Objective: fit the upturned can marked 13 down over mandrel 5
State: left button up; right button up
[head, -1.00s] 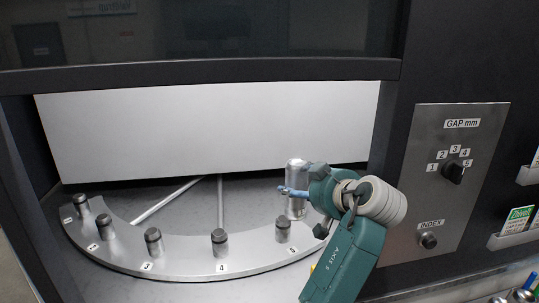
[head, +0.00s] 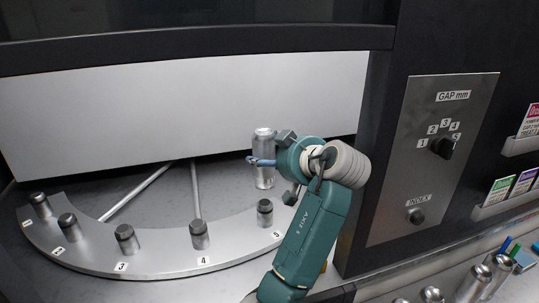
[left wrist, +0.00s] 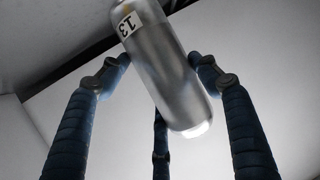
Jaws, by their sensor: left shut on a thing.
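The silver can marked 13 (head: 264,174) is held upright in the head view. In the left wrist view the can (left wrist: 163,70) shows its 13 label upside down near the top edge. My left gripper (head: 258,162) is shut on the can, its blue fingers around the can's side. Mandrel 5 (head: 264,214) is a short dark-topped post at the right end of the curved plate. In the picture the can's lower end is just above mandrel 5, with a small gap. How they line up in depth is hard to tell. My right gripper is not in view.
The curved plate (head: 150,262) also carries mandrel 4 (head: 199,236), mandrel 3 (head: 126,240) and more posts at left. A white panel (head: 180,115) stands behind. A control panel (head: 432,160) with GAP and INDEX knobs is at right. Several loose cans (head: 474,284) lie at lower right.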

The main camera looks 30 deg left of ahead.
aim_at(273, 176)
pick_arm(q)
notch_tip(273, 176, down, 4)
jog(key=b, duration=0.2)
jog(key=shift+f+b, duration=0.2)
jog(key=shift+b, duration=0.2)
jog(key=shift+f+b, duration=0.3)
jog(key=shift+f, duration=0.1)
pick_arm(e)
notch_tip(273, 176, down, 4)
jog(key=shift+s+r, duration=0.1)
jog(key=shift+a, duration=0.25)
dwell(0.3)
pick_arm(q)
jog(key=shift+f, duration=0.2)
jog(key=shift+f+b, duration=0.3)
jog(key=shift+f, duration=0.05)
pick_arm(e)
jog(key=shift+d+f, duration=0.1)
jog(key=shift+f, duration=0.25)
